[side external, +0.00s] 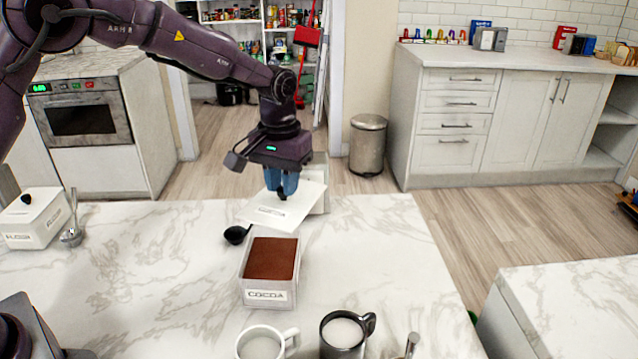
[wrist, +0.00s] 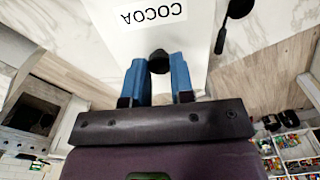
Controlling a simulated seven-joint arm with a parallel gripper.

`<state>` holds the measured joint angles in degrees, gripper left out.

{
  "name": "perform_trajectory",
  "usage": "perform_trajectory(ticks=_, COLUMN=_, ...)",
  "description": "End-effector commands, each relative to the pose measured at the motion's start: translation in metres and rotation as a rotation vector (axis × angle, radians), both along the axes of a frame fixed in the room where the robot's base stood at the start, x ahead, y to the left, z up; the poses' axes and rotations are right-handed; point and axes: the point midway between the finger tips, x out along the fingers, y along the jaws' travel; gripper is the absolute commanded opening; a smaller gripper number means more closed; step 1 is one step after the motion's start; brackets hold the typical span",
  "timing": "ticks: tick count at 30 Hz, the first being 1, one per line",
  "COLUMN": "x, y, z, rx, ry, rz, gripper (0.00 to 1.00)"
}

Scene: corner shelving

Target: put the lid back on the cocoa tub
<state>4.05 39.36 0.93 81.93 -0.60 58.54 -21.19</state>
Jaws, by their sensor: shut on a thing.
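The cocoa tub (side external: 254,284) stands open on the marble counter, its front labelled COCOA and brown powder filling it near the rim. My gripper (side external: 282,192) is shut on the black knob (wrist: 159,61) of the white lid (side external: 290,211). The lid is held tilted, above and behind the tub, apart from it. In the wrist view the lid (wrist: 190,36) shows its COCOA lettering upside down, with the knob between my blue fingers (wrist: 158,75). The tub cannot be made out in the wrist view.
A black scoop (side external: 236,234) lies on the counter (side external: 370,235) left behind the tub. A white mug (side external: 262,345) and a dark mug (side external: 343,333) stand in front. A lidded white tub (side external: 33,220) is far left. The counter right of the tub is clear.

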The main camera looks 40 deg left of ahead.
Motion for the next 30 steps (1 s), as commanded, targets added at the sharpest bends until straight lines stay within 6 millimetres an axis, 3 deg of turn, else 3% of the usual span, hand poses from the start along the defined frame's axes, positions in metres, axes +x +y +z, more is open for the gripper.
perform_trajectory(ticks=3, x=-0.026, y=0.005, z=-0.008, rx=0.0, ry=0.003, rz=0.156, gripper=0.04)
perform_trajectory(ticks=6, x=-0.039, y=0.006, z=-0.02, rx=0.0, ry=0.004, rz=0.265, gripper=0.04)
perform_trajectory(ticks=12, x=-0.037, y=0.006, z=-0.022, rx=-0.001, ry=0.002, rz=0.365, gripper=0.04)
perform_trajectory(ticks=30, x=-0.037, y=0.005, z=-0.031, rx=0.0, ry=0.004, rz=0.367, gripper=0.04)
